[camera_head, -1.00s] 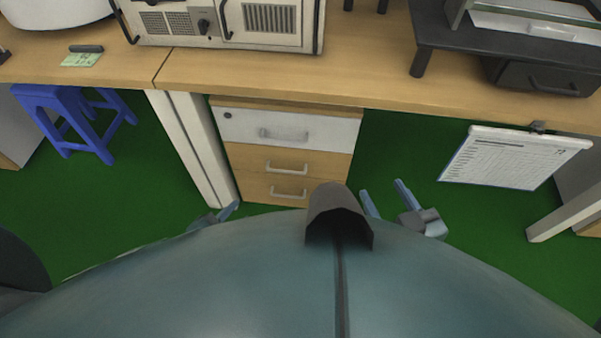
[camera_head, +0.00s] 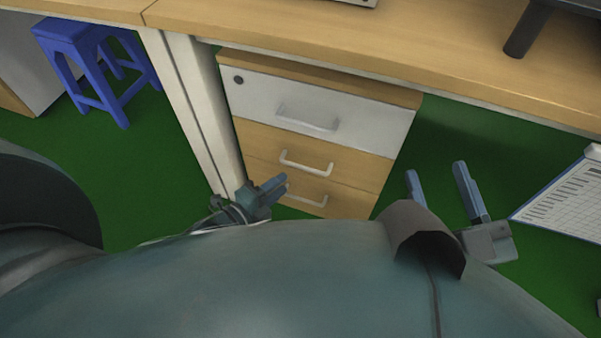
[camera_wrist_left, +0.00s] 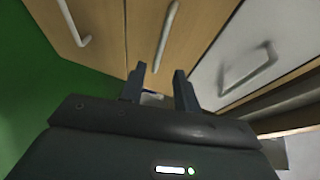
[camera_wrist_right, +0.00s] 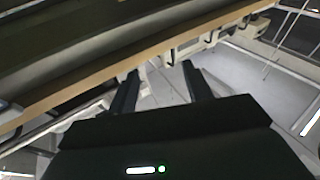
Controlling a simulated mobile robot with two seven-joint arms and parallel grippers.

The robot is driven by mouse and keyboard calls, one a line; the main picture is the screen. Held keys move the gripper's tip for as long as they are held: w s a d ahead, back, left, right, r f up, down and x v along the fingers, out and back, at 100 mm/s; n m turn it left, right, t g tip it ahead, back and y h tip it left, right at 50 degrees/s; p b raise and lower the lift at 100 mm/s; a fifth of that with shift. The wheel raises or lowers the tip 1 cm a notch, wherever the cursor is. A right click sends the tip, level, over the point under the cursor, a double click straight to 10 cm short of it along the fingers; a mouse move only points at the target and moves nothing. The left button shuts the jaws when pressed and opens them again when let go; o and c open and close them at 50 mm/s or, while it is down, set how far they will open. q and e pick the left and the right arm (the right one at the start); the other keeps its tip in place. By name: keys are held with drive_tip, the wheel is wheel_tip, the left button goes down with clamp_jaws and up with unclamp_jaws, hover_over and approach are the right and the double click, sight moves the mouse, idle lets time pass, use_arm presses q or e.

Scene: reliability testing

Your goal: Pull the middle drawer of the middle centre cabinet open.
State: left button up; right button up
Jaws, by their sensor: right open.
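The cabinet (camera_head: 262,139) under the desk has a white top drawer (camera_head: 255,100) and two wooden drawers. The middle drawer (camera_head: 355,168) is shut, with a pale bar handle (camera_head: 306,165). My left gripper (camera_head: 278,186) is just in front of the cabinet, near this handle. In the left wrist view my left gripper (camera_wrist_left: 159,72) is open and empty, and the middle handle (camera_wrist_left: 166,35) stands ahead of its fingertips, apart from them. My right gripper (camera_head: 437,172) is open and empty, right of the cabinet; it also shows in the right wrist view (camera_wrist_right: 160,70).
The lower drawer's handle (camera_head: 308,198) is partly near my left gripper. The wooden desktop (camera_head: 330,45) overhangs the cabinet, with a white desk leg (camera_head: 200,110) at its left. A blue stool (camera_head: 85,60) stands further left. A clipboard sheet (camera_head: 565,205) hangs at the right.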

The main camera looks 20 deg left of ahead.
use_arm(q)
drive_tip(key=b+x, duration=0.2)
drive_tip(key=x, duration=0.6)
drive_tip(key=shift+b, duration=0.3)
use_arm(e)
drive_tip(key=shift+w+d+r+n+t+y, duration=0.1)
drive_tip(key=shift+w+r+n+t+y, duration=0.25)
drive_tip(key=shift+r+n+y, duration=0.25)
drive_tip(key=shift+w+r+n+t+y, duration=0.2)
drive_tip(key=shift+r+n+t+y, duration=0.15)
drive_tip(key=shift+r, duration=0.35)
use_arm(q)
drive_tip(key=shift+f, duration=0.1)
drive_tip(key=shift+c, duration=0.2)
clamp_jaws()
